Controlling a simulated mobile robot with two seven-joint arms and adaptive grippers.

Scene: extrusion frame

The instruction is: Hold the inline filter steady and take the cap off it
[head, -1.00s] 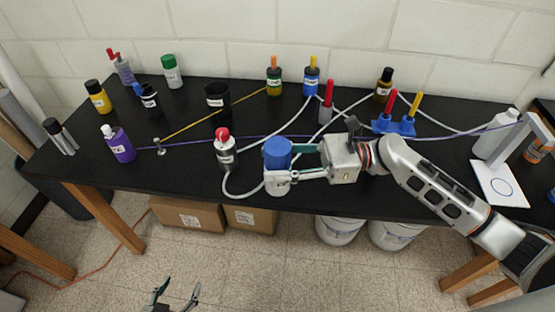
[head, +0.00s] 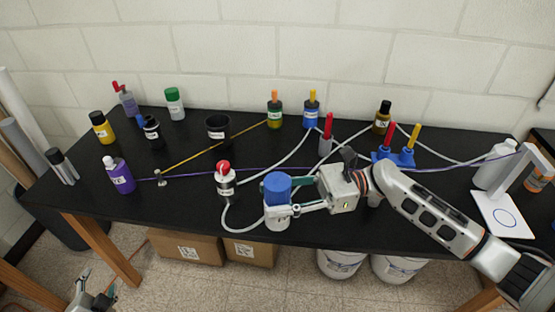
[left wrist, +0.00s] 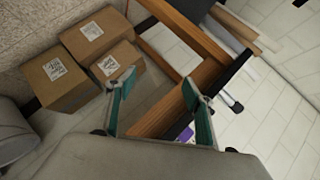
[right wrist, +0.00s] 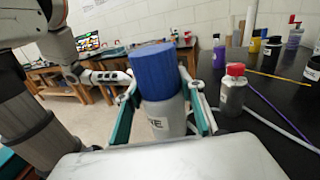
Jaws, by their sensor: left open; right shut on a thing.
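The inline filter appears to be the upright white cylinder (head: 277,217) with a wide blue cap (head: 277,186), near the front edge of the black table. In the right wrist view the blue cap (right wrist: 154,70) sits on the body (right wrist: 166,115), with a finger on either side and the label partly readable. My left gripper (head: 92,285) is open and empty, low at the left, away from the filter. The left wrist view shows its spread fingers (left wrist: 158,90) over the table's wooden leg and the floor.
A grey bottle with a red cap (head: 225,182) stands close left of the filter, with a pale hose (head: 230,222) looping between them. A purple bottle (head: 119,175) stands at the left. Several bottles line the back. Cardboard boxes (head: 187,246) lie below the table.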

